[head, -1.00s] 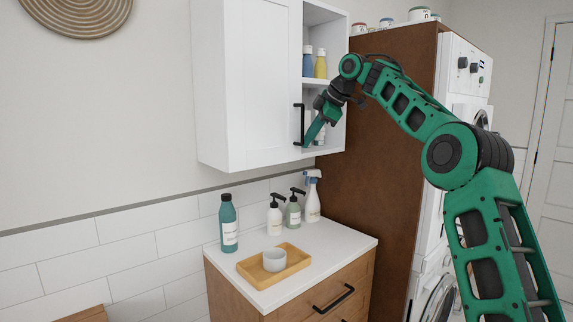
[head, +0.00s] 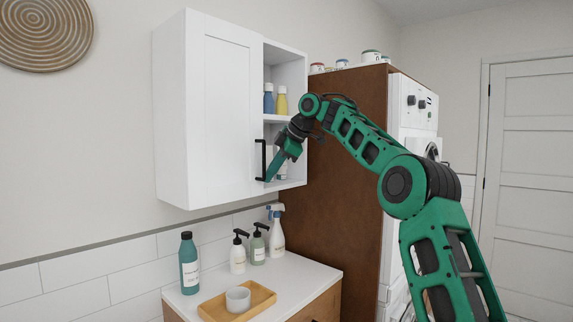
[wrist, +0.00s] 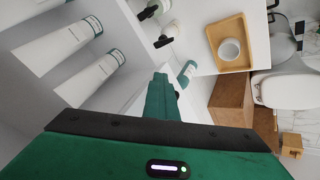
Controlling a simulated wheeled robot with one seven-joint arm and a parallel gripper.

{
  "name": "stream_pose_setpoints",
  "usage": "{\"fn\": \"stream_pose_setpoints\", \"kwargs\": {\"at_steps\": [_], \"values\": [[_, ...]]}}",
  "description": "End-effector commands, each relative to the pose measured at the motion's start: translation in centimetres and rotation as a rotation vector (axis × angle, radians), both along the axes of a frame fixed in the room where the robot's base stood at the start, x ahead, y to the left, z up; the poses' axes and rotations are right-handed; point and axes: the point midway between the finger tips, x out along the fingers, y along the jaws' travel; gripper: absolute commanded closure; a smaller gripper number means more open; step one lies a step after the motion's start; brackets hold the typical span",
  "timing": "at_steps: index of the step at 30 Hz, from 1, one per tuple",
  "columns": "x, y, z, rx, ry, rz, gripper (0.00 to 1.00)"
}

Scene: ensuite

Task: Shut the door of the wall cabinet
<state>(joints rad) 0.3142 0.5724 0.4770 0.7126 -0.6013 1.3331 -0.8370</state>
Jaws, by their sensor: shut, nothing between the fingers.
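The wall cabinet (head: 172,110) is white, and its door panel (head: 225,110) covers the left part of the front. The right part of the front is uncovered, showing shelves. The door's black bar handle (head: 261,160) stands upright near its right edge. My gripper (head: 269,178) is shut and empty, its tips pointing down beside the handle's lower end, to the right of it. I cannot tell whether they touch it. In the wrist view, my shut fingers (wrist: 161,92) point away from me, with pale tubes (wrist: 92,80) on their left. The handle is not clear there.
Blue and yellow bottles (head: 282,101) stand on the upper shelf. Below the cabinet, a counter (head: 300,272) holds a teal bottle (head: 188,265), pump bottles, a spray bottle (head: 276,232) and a wooden tray (head: 212,309) with a cup. A tall brown panel (head: 340,180) stands close on the right.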

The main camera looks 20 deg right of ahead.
Motion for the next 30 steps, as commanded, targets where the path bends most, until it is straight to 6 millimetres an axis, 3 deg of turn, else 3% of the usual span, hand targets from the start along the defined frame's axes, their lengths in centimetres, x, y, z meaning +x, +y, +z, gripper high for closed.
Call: {"fn": "stream_pose_setpoints", "kwargs": {"at_steps": [8, 30], "values": [[-2.7, -1.3, 0.2, -0.009, 0.013, 0.002, 1.00], [-4.2, -5.1, 7.3, -0.012, 0.009, 0.010, 1.00]]}}
